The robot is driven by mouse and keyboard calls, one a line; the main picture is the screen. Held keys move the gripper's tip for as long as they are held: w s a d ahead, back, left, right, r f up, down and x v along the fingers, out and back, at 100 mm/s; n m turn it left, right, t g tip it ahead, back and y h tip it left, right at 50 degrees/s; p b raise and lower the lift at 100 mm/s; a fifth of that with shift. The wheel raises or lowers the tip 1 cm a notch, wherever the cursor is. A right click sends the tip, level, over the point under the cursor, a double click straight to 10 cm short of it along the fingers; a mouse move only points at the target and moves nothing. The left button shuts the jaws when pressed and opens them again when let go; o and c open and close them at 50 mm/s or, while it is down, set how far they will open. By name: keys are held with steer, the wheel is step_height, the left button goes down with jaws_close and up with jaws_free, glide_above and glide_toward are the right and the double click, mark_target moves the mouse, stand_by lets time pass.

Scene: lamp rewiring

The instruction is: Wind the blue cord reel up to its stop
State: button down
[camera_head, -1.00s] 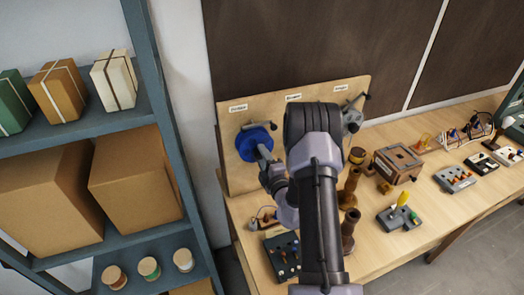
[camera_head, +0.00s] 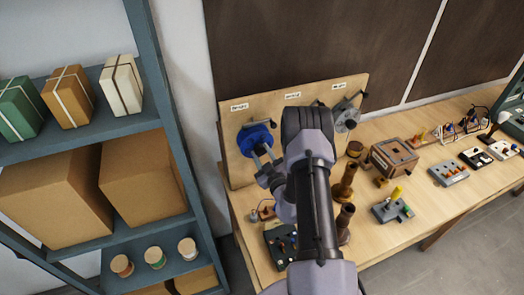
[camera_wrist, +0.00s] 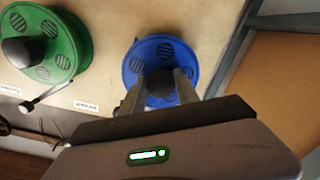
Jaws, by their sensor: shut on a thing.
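The blue cord reel (camera_head: 257,137) is mounted on the upright wooden board, at its left end under a small label. In the wrist view the blue reel (camera_wrist: 133,65) fills the middle, with a dark round part at its centre. My gripper (camera_head: 262,150) is in front of its face; in the wrist view the two grey fingers (camera_wrist: 160,88) reach to this dark part. The gripper is shut on the reel's crank handle, which is mostly hidden by the fingers and gripper body. The reel's stop cannot be made out.
A green reel (camera_wrist: 62,35) with a crank is beside it on the board (camera_head: 234,172); a grey reel (camera_head: 346,119) is at the right. Spindles, a wooden box (camera_head: 393,157) and switch boxes stand on the bench. A shelf (camera_head: 90,132) with cartons stands close at left.

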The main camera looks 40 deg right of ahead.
steer(key=m+p, duration=0.1)
steer(key=m, duration=0.3)
steer(key=shift+a+m+p, duration=0.1)
steer(key=shift+m+p, duration=0.3)
steer(key=shift+m, duration=1.5)
steer(key=c, duration=0.9)
jaws_free()
steer(key=b+v, duration=0.3)
steer(key=v, duration=1.4)
steer(key=shift+s, duration=0.2)
